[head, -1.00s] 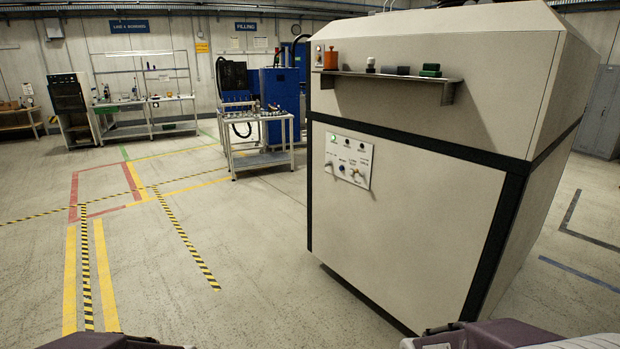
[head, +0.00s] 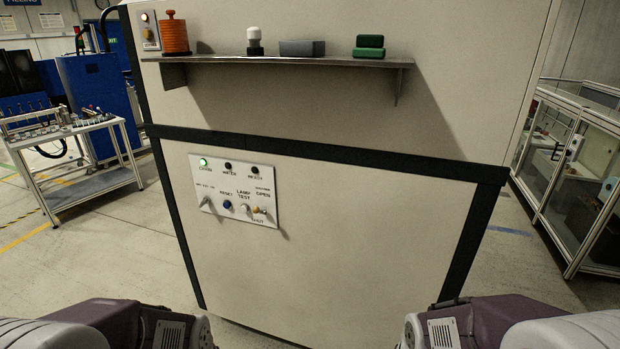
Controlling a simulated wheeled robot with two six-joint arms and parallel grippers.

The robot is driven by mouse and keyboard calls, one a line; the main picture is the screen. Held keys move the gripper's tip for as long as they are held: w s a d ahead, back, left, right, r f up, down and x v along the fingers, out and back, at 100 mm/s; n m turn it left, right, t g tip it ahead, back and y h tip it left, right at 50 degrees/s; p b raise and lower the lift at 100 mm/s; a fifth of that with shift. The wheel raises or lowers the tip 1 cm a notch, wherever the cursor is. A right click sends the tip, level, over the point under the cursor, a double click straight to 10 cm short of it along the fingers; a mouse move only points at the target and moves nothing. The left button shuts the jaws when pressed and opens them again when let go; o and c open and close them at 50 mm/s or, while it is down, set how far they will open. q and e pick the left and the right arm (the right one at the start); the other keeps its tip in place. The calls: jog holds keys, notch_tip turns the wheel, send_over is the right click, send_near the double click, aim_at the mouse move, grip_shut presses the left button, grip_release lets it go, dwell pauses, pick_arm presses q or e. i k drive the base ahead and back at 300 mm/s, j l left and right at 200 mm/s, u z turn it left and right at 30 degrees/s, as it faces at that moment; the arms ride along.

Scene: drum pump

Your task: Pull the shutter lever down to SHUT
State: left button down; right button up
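The control panel (head: 235,190) is a white plate on the beige cabinet front in the head view. The shutter lever (head: 260,211) is at its right end, between the labels OPEN above and SHUT below. The lever is small and light orange; it seems to stick out to the side, and its exact setting is too small to tell. Both of my arms show only as purple and grey links at the bottom corners, well below and apart from the panel. Neither gripper is in view.
The panel also has a lit green lamp (head: 203,162), a blue RESET button (head: 227,205) and a toggle (head: 206,201). A shelf (head: 290,61) juts out above, bearing several small objects. A wheeled table (head: 80,160) stands left, a glass-sided cabinet (head: 580,170) right.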

aim_at(256, 211)
jog(key=i+j+z, duration=0.5)
jog(key=j+z, duration=0.2)
jog(key=i+j+z, duration=0.15)
jog(key=j+z, duration=0.2)
jog(key=j, duration=0.05)
